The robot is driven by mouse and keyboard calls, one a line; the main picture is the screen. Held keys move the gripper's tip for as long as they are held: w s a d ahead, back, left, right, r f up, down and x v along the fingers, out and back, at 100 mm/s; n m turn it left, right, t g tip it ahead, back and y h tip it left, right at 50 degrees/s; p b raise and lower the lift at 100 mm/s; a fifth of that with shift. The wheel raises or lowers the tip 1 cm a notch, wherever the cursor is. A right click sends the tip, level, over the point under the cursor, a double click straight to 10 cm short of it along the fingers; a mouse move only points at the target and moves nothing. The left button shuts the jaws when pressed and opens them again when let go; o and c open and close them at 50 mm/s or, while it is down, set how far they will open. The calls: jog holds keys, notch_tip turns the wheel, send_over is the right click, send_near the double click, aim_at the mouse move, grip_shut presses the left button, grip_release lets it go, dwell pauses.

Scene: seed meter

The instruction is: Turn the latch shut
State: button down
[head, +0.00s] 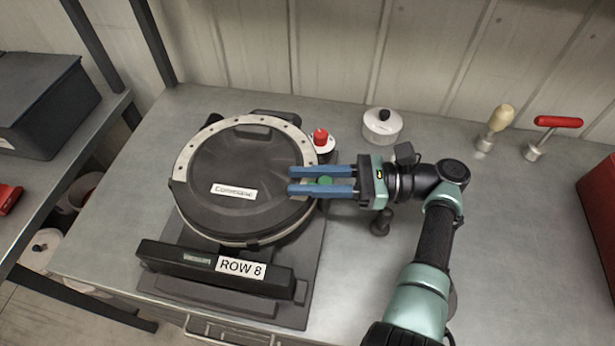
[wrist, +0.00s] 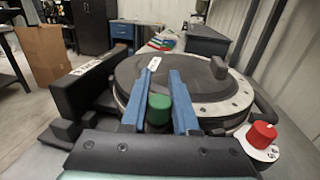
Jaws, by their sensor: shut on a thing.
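The seed meter is a round black housing (head: 245,180) with a pale, hole-dotted rim, lying flat on its dark base on the bench. A green knob (head: 325,181) stands at its right edge; it also shows in the wrist view (wrist: 159,108). It looks like the latch, but I cannot tell how far it is turned. My gripper (head: 290,181) comes in from the right with its two blue fingers level. It is shut on the green knob, one finger on each side. The fingertips reach past the knob over the lid.
A red knob on a white dial (head: 320,138) stands just behind my fingers. A white lidded pot (head: 382,126), a wooden-handled tool (head: 496,125) and a red-handled tool (head: 555,123) stand at the back. A black "ROW 8" bar (head: 200,262) lies in front.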

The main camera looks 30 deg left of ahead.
jog(key=shift+s+f, duration=0.1)
jog(key=c, duration=0.7)
grip_release()
jog(key=shift+a, duration=0.1)
